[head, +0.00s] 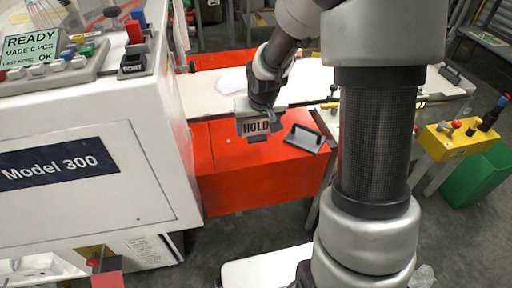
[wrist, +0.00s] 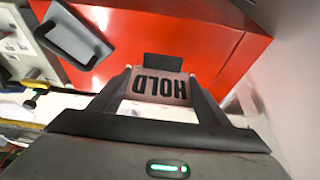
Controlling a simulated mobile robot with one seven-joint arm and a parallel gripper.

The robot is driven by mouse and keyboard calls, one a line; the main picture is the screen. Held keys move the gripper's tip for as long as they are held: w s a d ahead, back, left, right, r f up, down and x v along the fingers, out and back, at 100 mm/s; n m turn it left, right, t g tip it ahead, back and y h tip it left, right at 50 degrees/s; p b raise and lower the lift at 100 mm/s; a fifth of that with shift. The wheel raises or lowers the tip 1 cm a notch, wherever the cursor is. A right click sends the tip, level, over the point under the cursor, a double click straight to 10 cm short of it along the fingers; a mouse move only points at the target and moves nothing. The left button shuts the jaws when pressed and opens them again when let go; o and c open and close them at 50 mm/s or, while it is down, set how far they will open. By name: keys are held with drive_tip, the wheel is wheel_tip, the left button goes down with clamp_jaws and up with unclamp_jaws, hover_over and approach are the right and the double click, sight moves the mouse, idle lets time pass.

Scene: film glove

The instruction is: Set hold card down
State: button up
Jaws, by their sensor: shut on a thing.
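The hold card (head: 256,128) is a small pale card with HOLD in black letters. In the head view it faces me, in front of the red cabinet's top. In the wrist view the hold card (wrist: 158,88) sits between the two fingers, its letters upside down. My gripper (head: 258,116) is shut on it; the fingers also show in the wrist view (wrist: 160,80). A dark tab shows beyond the card's far edge. I cannot tell whether the card touches the red top.
The red cabinet (head: 255,185) has clear top around the card. A grey plate with a dark handle (head: 305,138) lies on its right side. The white Model 300 machine (head: 90,180) stands close on the left. A yellow control box (head: 458,138) is at right.

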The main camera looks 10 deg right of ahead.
sight(257, 137)
drive_tip(key=shift+f+b, duration=0.6)
drive_tip(key=shift+f, duration=2.2)
drive_tip(key=shift+f, duration=0.2)
drive_tip(key=o, duration=1)
drive_tip(key=shift+o, duration=0.2)
drive_tip(key=shift+r, duration=0.1)
